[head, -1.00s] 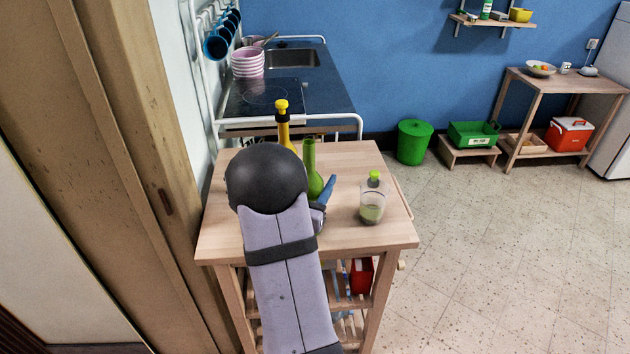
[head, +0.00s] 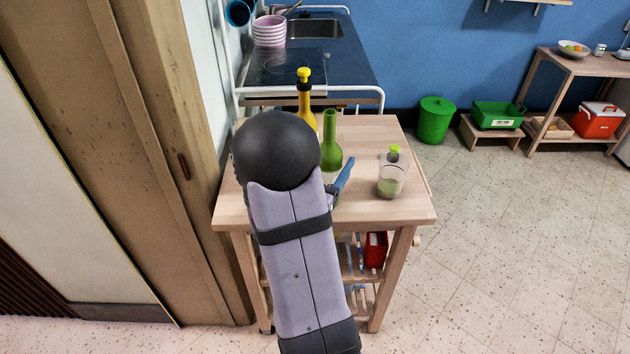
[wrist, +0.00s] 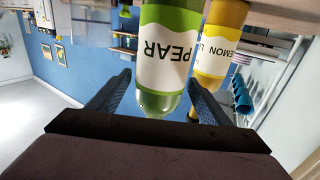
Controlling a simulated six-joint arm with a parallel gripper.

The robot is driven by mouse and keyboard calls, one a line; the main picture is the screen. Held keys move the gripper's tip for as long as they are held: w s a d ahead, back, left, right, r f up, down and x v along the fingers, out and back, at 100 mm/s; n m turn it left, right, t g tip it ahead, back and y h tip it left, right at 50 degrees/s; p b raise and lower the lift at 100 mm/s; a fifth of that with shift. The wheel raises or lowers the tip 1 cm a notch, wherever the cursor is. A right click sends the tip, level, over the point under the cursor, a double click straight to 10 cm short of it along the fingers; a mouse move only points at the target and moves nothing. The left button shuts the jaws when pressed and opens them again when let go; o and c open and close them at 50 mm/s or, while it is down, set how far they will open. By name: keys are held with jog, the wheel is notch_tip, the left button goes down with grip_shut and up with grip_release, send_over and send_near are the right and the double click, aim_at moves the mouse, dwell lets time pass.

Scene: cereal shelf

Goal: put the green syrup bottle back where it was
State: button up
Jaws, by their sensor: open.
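The green syrup bottle (head: 330,145) stands upright on the wooden cart top (head: 270,205), just right of and nearer than the yellow bottle (head: 305,108). No cap shows on its neck. In the wrist view, the green bottle (wrist: 168,60) appears upside down, with its PEAR label facing me. My gripper (wrist: 160,85) is open, with one finger on each side of the bottle's outline; I cannot tell whether either touches it. In the head view, one blue finger (head: 343,178) shows right of and nearer than the bottle, while my arm hides the rest.
The yellow lemon bottle (wrist: 218,45) is close beside the green one. Free wood lies at the cart's near right.

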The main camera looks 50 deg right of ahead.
jog(key=p+v, duration=0.7)
jog(key=p, duration=0.2)
jog(key=shift+a, duration=0.25)
jog(key=shift+s, duration=0.1)
jog(key=shift+a, duration=0.1)
